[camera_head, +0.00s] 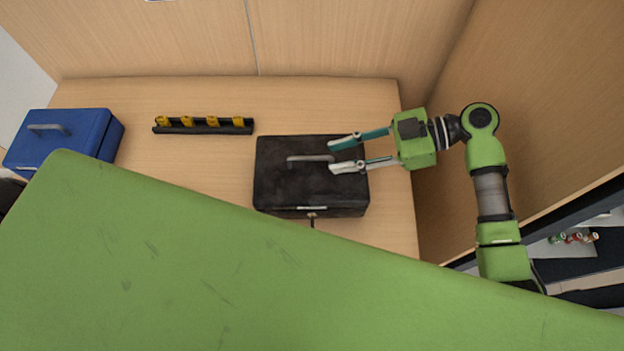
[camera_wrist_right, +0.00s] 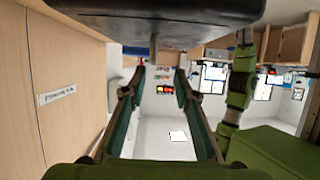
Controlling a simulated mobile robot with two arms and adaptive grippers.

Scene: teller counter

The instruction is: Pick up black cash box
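The black cash box (camera_head: 285,190) sits closed on the wooden counter, with a grey handle (camera_head: 305,158) on its lid and a key at its front edge. My right gripper (camera_head: 332,156) comes in from the right over the box, its fingers spread and pointing left. The right end of the handle lies between the fingertips in the head view; I cannot tell whether they touch it. In the right wrist view the open fingers (camera_wrist_right: 160,70) show below a dark body (camera_wrist_right: 170,8), probably the cash box. My left gripper is not in view.
A blue cash box (camera_head: 60,138) stands at the counter's left end. A black rail with yellow pieces (camera_head: 205,126) lies behind and left of the black box. Wooden panels rise at the back and right. Bare counter (camera_head: 185,165) lies between the two boxes.

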